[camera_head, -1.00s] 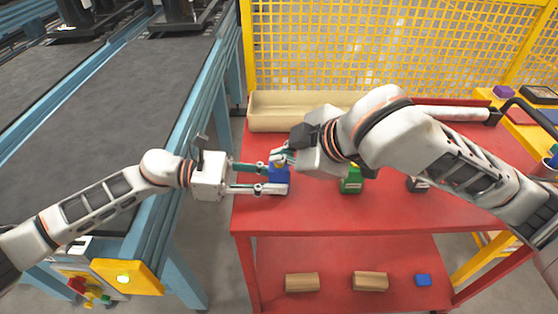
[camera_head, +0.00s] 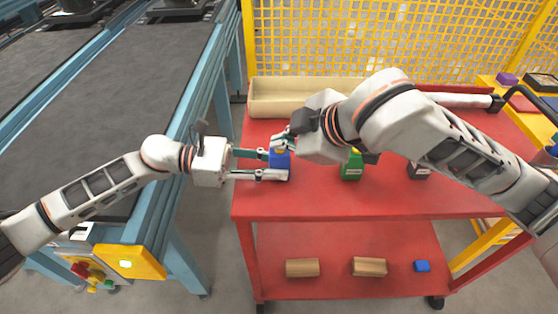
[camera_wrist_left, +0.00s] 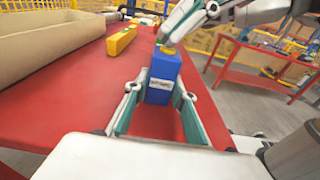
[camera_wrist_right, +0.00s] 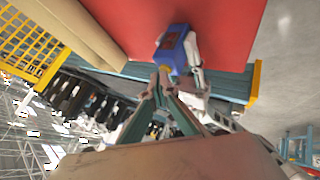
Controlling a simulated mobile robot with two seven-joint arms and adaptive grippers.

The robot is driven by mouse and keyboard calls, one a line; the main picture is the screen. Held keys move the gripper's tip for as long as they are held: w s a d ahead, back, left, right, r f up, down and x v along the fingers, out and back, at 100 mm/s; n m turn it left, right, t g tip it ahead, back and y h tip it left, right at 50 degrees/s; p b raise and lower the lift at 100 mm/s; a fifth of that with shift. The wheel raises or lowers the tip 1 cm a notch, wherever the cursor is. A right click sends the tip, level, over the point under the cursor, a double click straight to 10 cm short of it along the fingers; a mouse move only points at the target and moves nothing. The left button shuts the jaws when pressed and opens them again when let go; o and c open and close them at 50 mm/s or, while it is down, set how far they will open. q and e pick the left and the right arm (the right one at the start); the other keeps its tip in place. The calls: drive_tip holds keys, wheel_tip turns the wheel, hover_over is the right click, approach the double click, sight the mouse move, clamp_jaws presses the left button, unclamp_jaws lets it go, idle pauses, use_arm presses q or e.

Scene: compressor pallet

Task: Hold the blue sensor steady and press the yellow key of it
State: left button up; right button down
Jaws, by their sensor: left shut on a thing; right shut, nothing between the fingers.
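The blue sensor (camera_head: 281,161) stands upright on the red table at its left side, and its pale label shows in the left wrist view (camera_wrist_left: 160,84). My left gripper (camera_head: 270,165) is shut on the sensor, one finger on each side. The yellow key (camera_wrist_left: 168,50) is on the sensor's top, partly hidden. My right gripper (camera_head: 277,143) is shut and empty, its fingertips just at the sensor's top by the key. The fingertips also show beside the sensor in the right wrist view (camera_wrist_right: 160,80). I cannot tell whether they touch the key.
A green box (camera_head: 351,169) and a dark box (camera_head: 418,170) stand to the right on the red table (camera_head: 330,203). A beige bin (camera_head: 285,108) lies behind. A conveyor (camera_head: 110,120) is at left.

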idle(0.4)
drive_tip(key=shift+r, duration=0.85)
drive_tip(key=shift+r, duration=2.55)
use_arm(q)
drive_tip(key=o, duration=0.9)
